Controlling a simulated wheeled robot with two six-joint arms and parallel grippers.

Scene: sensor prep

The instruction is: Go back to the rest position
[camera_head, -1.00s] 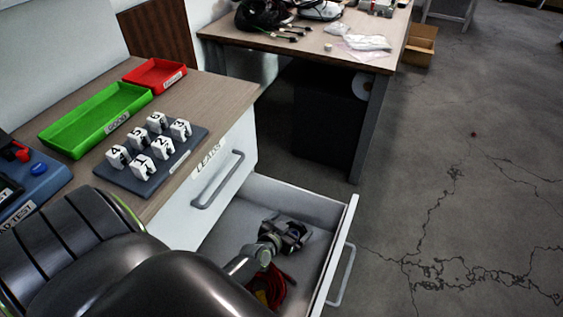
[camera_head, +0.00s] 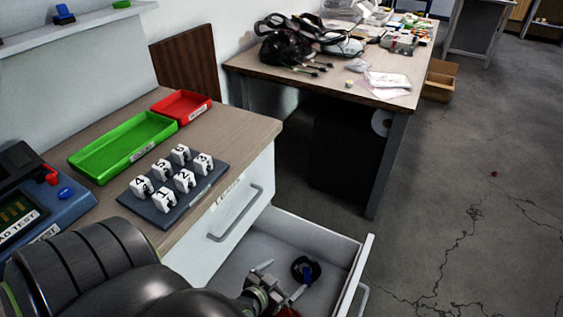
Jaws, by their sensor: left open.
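My left gripper (camera_head: 282,279) is at the bottom of the head view, over the open white drawer (camera_head: 342,252). Its two fingers are spread, with nothing seen between them. My dark left arm fills the lower left of the picture. In the drawer, to the right of the fingers, lies a black coiled ring (camera_head: 316,269) with a blue part in it. Something red (camera_head: 289,313) shows at the bottom edge beside the gripper, partly cut off. My right gripper is not in view.
On the bench are a green tray (camera_head: 80,168), a red tray (camera_head: 205,103), a grey rack (camera_head: 160,216) with several numbered white clips, and a blue tester (camera_head: 72,208). A cluttered table (camera_head: 250,66) stands behind. The floor (camera_head: 450,190) at right is mostly clear.

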